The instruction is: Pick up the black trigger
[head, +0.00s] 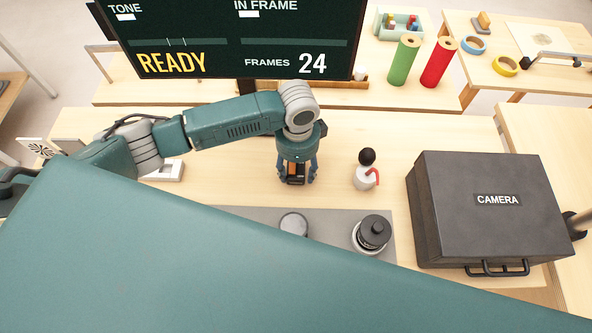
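My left gripper (298,176) points down over the table, left of the white bottle-like item. Between its fingers is a small black object with an orange part (295,181), which looks like the black trigger. The fingers stand on both sides of it and hide part of it. I cannot tell whether they touch it or whether it is off the table. My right gripper is not in view.
A white item with black top and red handle (364,178) stands to the right. A black CAMERA case (485,215) is further right. A grey mat (335,220) holds two round items, partly hidden by my body. A screen (220,45) stands behind.

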